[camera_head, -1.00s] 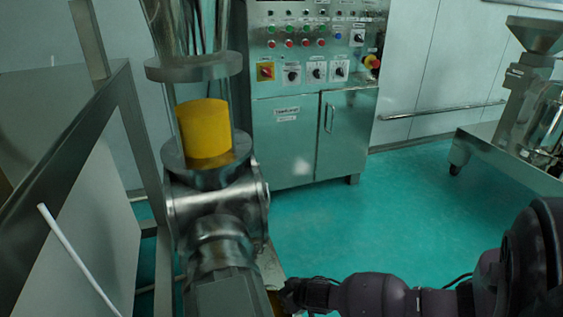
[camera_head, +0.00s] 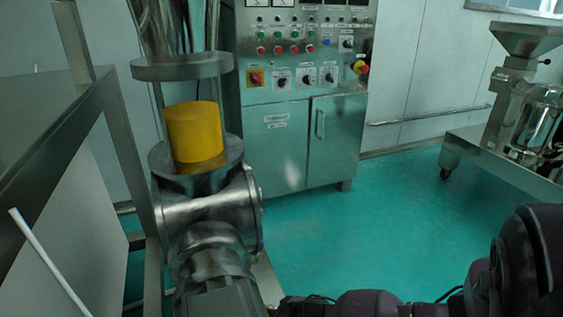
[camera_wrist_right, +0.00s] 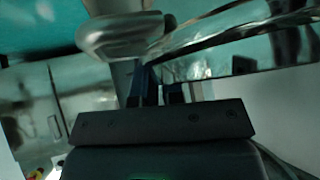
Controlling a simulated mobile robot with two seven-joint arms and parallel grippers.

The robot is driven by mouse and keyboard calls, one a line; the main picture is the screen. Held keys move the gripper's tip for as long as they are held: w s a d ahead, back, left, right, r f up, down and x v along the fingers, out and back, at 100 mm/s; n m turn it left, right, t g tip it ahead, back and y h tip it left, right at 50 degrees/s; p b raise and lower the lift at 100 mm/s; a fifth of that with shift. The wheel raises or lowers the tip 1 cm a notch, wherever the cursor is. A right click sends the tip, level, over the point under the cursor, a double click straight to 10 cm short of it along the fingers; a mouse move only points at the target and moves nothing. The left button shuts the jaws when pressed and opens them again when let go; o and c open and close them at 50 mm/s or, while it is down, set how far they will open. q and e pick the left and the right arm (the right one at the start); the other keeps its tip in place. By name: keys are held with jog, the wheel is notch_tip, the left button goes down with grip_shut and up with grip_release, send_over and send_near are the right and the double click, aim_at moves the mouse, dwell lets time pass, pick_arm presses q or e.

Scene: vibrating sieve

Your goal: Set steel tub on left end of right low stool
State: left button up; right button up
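My right gripper (camera_wrist_right: 160,92) shows in the right wrist view, with two dark fingertips close together against shiny metal. Whether they are shut on its edge cannot be told. A reflective steel piece with a long rim (camera_wrist_right: 235,40) runs from the fingertips to the upper right; it may be the tub, but too little shows to be sure. In the head view my right arm crosses the bottom right, and its gripper is hidden below the frame edge. My left gripper is in neither current view. No low stool can be made out.
A steel valve with a yellow cylinder (camera_head: 194,132) above it stands left of centre. Behind it is a control cabinet (camera_head: 285,150). A wheeled steel machine (camera_head: 520,130) stands at right. Green floor (camera_head: 370,220) between them is clear. A rounded metal fitting (camera_wrist_right: 118,38) is close above my fingertips.

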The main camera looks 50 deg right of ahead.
jog(key=o, duration=0.3)
jog(key=shift+r, duration=0.1)
jog(key=shift+r, duration=0.2)
pick_arm(q)
jog(key=g+p, duration=0.1)
jog(key=p, duration=0.1)
jog(key=g+p, duration=0.1)
jog(key=p, duration=0.2)
jog(key=shift+s+d+r+m, duration=0.1)
jog(key=shift+d+r+m, duration=0.15)
jog(key=shift+r+m, duration=0.1)
pick_arm(e)
jog(key=v, duration=1.1)
jog(key=shift+s+r, duration=0.2)
jog(key=shift+s, duration=0.2)
jog(key=shift+n, duration=0.3)
